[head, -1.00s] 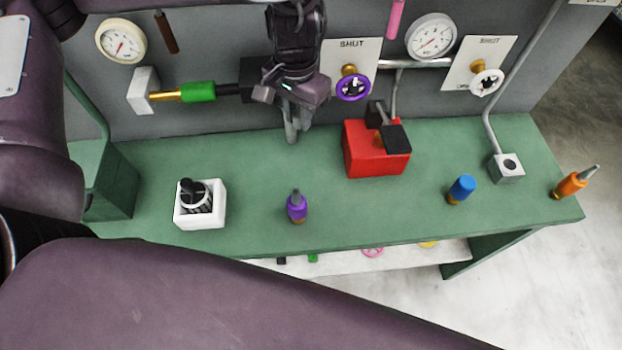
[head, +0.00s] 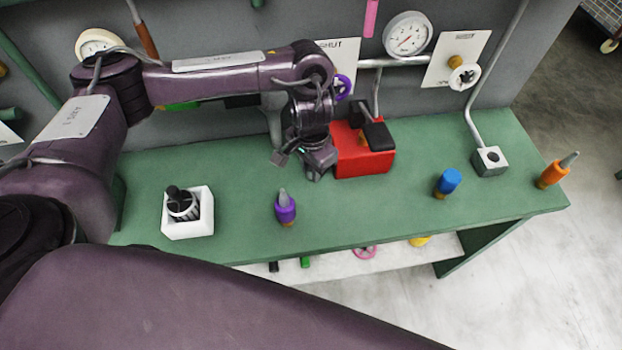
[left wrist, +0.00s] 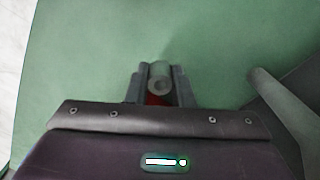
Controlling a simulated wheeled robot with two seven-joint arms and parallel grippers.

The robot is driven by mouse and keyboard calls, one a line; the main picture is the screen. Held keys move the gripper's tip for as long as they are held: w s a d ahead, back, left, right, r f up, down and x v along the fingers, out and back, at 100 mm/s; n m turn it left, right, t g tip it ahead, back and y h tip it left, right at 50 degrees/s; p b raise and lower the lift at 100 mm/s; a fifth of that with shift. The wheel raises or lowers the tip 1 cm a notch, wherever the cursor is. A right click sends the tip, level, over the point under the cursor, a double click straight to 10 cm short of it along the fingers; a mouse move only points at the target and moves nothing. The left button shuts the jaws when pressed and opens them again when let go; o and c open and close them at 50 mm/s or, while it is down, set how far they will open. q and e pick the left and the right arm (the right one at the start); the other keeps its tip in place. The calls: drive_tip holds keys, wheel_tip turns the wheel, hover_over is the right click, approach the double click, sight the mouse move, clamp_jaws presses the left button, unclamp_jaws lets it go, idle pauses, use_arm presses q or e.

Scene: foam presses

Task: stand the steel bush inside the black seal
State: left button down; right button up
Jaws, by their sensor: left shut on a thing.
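My left gripper (head: 318,172) points down over the green bench, just left of the red block. In the left wrist view, its fingers (left wrist: 160,86) are shut on a small grey cylinder with a hole, the steel bush (left wrist: 160,78). In the head view I cannot make out the bush at the fingers. I cannot identify the black seal for sure; a small black piece (head: 273,267) lies on the lower shelf, too small to tell. My right gripper is not in view.
The green bench (head: 370,205) holds a white holder (head: 188,228) with black-topped things, a purple bottle (head: 286,210), the red block (head: 365,162), a blue bottle (head: 447,183) and an orange bottle (head: 556,170). A grey pipe (left wrist: 287,103) stands close to the left gripper.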

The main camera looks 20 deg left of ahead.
sight(311, 185)
use_arm(q)
drive_tip(key=shift+f, duration=0.4)
wheel_tip(311, 185, down, 3)
drive_tip(key=shift+r+b, duration=0.2)
drive_tip(key=shift+b, duration=0.35)
drive_tip(key=shift+f, duration=0.5)
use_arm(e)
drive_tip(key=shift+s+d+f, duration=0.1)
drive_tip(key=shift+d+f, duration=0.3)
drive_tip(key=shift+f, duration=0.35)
use_arm(q)
drive_tip(key=shift+f, duration=0.1)
drive_tip(key=c, duration=1.3)
unclamp_jaws()
drive_tip(key=shift+o, duration=0.2)
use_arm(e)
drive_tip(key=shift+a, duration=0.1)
